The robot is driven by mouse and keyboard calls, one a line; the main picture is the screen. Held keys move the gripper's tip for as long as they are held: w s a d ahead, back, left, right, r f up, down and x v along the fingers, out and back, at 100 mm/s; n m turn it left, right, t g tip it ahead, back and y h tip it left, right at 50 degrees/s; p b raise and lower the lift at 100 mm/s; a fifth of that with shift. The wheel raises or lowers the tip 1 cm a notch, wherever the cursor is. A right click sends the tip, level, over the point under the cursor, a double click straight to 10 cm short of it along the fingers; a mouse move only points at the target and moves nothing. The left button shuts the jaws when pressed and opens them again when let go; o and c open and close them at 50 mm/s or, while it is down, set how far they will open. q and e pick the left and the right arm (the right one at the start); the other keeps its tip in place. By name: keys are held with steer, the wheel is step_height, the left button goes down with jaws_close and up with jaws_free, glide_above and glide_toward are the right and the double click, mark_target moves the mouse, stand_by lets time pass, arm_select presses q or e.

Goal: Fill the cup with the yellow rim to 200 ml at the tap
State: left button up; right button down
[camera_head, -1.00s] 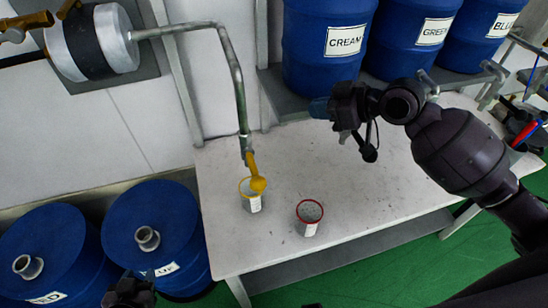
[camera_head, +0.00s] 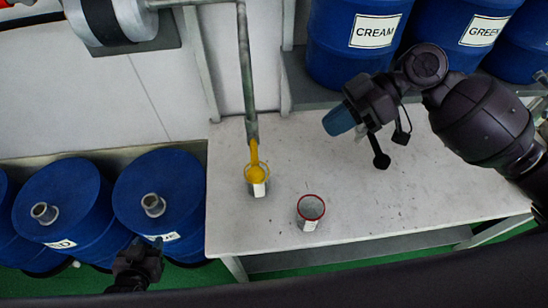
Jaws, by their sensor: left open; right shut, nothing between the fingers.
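The cup with the yellow rim (camera_head: 260,190) stands upright on the white table, directly under the tap's pipe (camera_head: 249,90). Yellow material (camera_head: 254,155) spans from the pipe end to the cup's mouth; I cannot tell whether it is flowing. The cup has a white label, but its fill level is unreadable. My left gripper (camera_head: 147,243) is open at the lower left, in front of the blue drums and away from the cup. My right gripper (camera_head: 340,120) is shut and empty above the table, right of the cup and apart from it.
A red-rimmed cup (camera_head: 311,207) stands right of the yellow-rimmed one on the white table (camera_head: 440,190). Blue drums labelled CREAM (camera_head: 354,60) and GREEN (camera_head: 470,45) are on a shelf behind. More blue drums (camera_head: 160,190) stand left. The table's right part is clear.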

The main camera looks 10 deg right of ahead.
mark_target(255, 160)
stand_by(0.3)
arm_select(q)
steer(key=s+r+p, duration=0.1)
steer(key=p, duration=0.1)
steer(key=shift+a+p, duration=0.1)
steer(key=shift+p, duration=0.2)
arm_select(e)
steer(key=x, duration=1.4)
steer(key=shift+w+f, duration=0.1)
steer(key=shift+w, duration=0.1)
